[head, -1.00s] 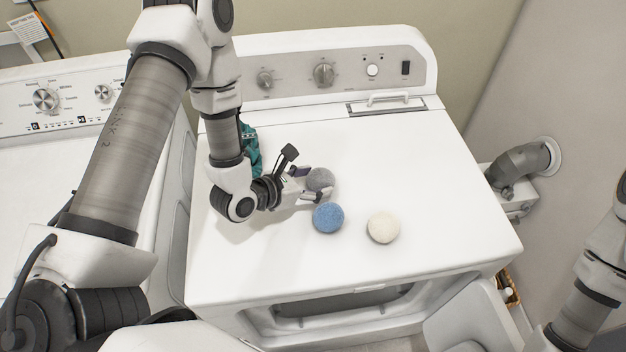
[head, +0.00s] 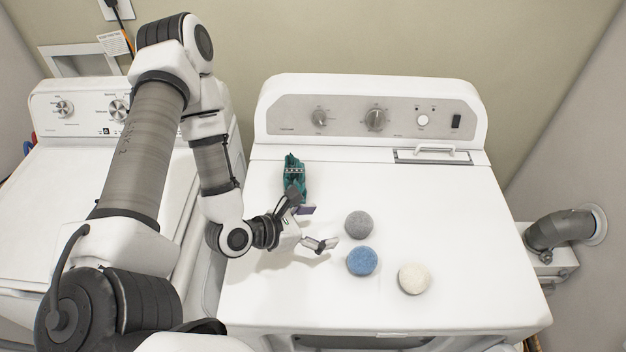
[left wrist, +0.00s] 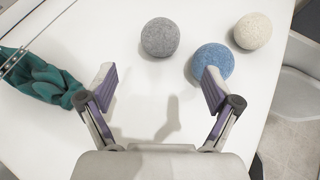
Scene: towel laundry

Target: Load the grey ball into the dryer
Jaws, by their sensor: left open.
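The grey ball (head: 358,224) rests on the white top of the dryer (head: 450,210), behind the blue ball (head: 362,261). My left gripper (head: 322,227) is open and empty, a short way to the left of the grey ball and apart from it. In the left wrist view the grey ball (left wrist: 160,37) lies ahead of the open fingers (left wrist: 158,88), and the blue ball (left wrist: 213,62) is just beyond the right finger. The dryer's front opening is mostly below the head view's bottom edge. My right gripper is not in view.
A cream ball (head: 414,278) sits right of the blue one. A teal cloth item (head: 294,180) lies behind my left gripper. A control panel (head: 370,118) rises at the back, another machine (head: 60,180) stands left, and a vent pipe (head: 562,229) is at right. The top's right side is clear.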

